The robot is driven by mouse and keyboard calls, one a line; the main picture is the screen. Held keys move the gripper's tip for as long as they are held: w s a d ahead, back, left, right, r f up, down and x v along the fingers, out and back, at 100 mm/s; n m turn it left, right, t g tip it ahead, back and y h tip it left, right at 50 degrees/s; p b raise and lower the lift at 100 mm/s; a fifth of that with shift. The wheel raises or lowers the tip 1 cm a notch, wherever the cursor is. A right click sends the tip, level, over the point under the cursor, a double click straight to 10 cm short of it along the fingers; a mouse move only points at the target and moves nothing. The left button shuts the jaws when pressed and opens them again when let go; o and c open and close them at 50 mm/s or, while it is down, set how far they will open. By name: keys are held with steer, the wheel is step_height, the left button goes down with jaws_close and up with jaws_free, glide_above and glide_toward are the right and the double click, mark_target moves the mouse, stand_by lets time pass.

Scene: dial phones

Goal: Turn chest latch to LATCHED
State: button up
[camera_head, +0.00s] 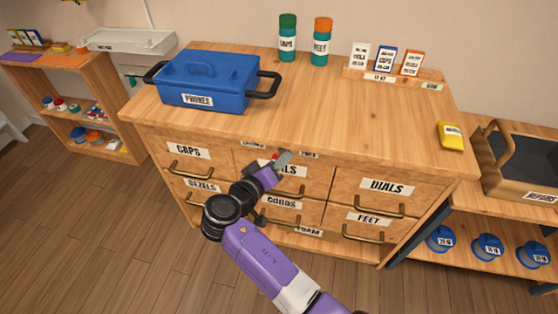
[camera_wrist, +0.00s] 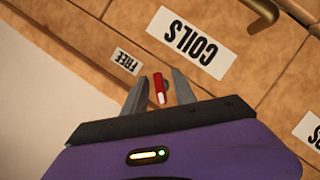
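The chest latch shows as a small red piece with a pale end (camera_wrist: 160,88) in the wrist view, and as a bit of red (camera_head: 275,157) at the top of the chest front in the head view. A FREE label (camera_wrist: 125,61) is beside it; in the head view this label (camera_head: 309,154) is right of the latch. Another small label (camera_head: 253,145), too small to read surely, is on its left. My gripper (camera_wrist: 160,80) is open, its fingers on either side of the latch; contact cannot be told. In the head view my gripper (camera_head: 282,160) partly hides the latch.
The wooden chest (camera_head: 390,125) has several labelled drawers with protruding handles, among them DIALS (camera_head: 388,187) and COILS (camera_wrist: 188,42). A blue PHONES box (camera_head: 208,80), bottles, cards and a yellow device (camera_head: 451,136) stand on top. Shelves flank the chest.

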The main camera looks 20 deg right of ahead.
steer(key=v, duration=0.7)
steer(key=shift+s+a, duration=0.25)
steer(key=shift+r, duration=0.1)
